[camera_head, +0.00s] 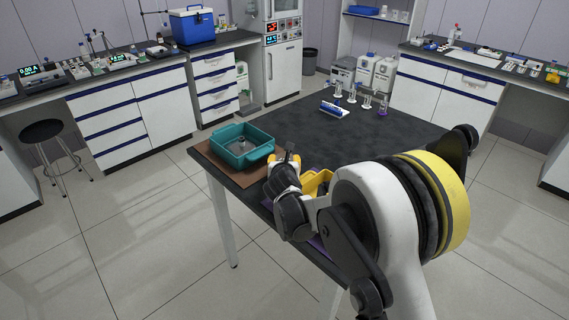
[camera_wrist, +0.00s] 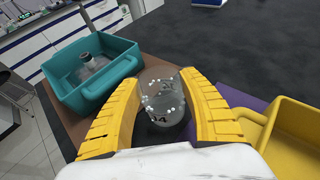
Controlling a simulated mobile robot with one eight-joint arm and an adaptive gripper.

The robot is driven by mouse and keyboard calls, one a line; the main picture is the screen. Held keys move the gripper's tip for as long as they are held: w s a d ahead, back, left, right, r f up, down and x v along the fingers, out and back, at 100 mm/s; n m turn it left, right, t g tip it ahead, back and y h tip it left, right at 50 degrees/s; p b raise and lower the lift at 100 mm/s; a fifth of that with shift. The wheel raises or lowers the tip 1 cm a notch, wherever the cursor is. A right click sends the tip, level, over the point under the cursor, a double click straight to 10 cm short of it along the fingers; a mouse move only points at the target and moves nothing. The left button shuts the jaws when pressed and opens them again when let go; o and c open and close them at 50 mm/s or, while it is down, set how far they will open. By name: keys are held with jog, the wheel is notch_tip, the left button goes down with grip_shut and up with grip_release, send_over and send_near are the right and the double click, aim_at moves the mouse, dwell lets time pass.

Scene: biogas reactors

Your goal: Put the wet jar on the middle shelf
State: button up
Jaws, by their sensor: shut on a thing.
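My gripper (camera_wrist: 160,105) has yellow fingers closed around a clear glass jar (camera_wrist: 163,98) with whitish drops or specks and dark markings on its wall. In the wrist view the jar sits between the two fingers, over the dark table top. In the head view my gripper (camera_head: 289,160) is over the near left part of the table, right of the teal tub, and my arm hides most of the jar. No middle shelf can be made out for certain; a blue-edged shelf unit (camera_head: 378,14) stands at the back with glassware on it.
The teal tub (camera_head: 223,153) stands on a brown mat (camera_head: 206,152) with a grey item inside. A yellow bin (camera_wrist: 297,127) on a purple mat (camera_wrist: 232,98) is on the right. A small rack and several glass pieces stand farther back on the dark table (camera_head: 400,124).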

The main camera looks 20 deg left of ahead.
jog(key=shift+r, duration=0.15)
jog(key=o, duration=1.2)
